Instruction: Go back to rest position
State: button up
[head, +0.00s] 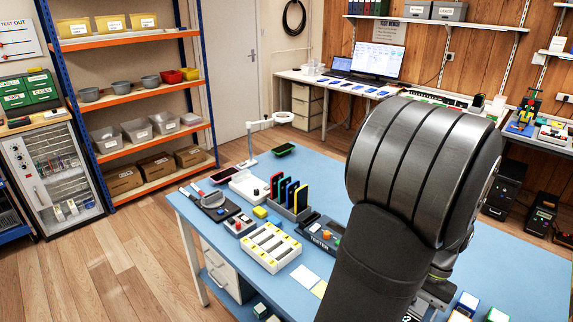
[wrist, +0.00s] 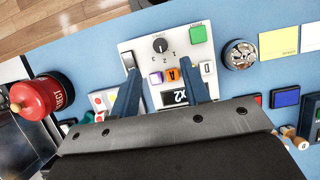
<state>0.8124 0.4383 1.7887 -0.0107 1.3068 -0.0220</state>
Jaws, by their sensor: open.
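In the wrist view, the two blue fingers of my gripper (wrist: 161,66) are spread apart with nothing between them. They hang over a white control panel (wrist: 180,48) with a black dial, a green button, small purple and orange buttons and a dark display reading "x2". In the head view, my large dark arm fills the right middle and hides most of my gripper. A rack of coloured phones (head: 289,193) stands upright on the blue table (head: 335,172), left of my arm. A dark device marked "TESTER" (head: 320,240) lies partly behind my arm.
In the head view, a cream slotted tray (head: 268,248) and a white stand (head: 247,187) are on the table's left.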

jog(key=v, duration=0.9)
jog(key=x, duration=1.7)
jog(key=shift+s+a+f, duration=0.1)
jog(key=shift+f, duration=0.1)
jog(key=shift+r+n, duration=0.15)
jog(key=shift+n, duration=0.55)
jog(key=shift+n+g+h, duration=0.3)
jog(key=shift+n+h, duration=0.2)
jog(key=shift+n, duration=0.3)
jog(key=n+h, duration=0.1)
jog(key=n, duration=0.1)
jog(key=n+h, duration=0.1)
jog(key=n, duration=0.2)
jog(key=shift+a+g, duration=0.15)
jog(key=shift+g, duration=0.25)
jog(key=shift+w+r+n, duration=0.35)
jog(key=shift+w+n, duration=0.05)
jog(key=shift+n, duration=0.2)
jog(key=v, duration=1)
jog(key=shift+r, duration=0.15)
jog(key=shift+c, duration=0.3)
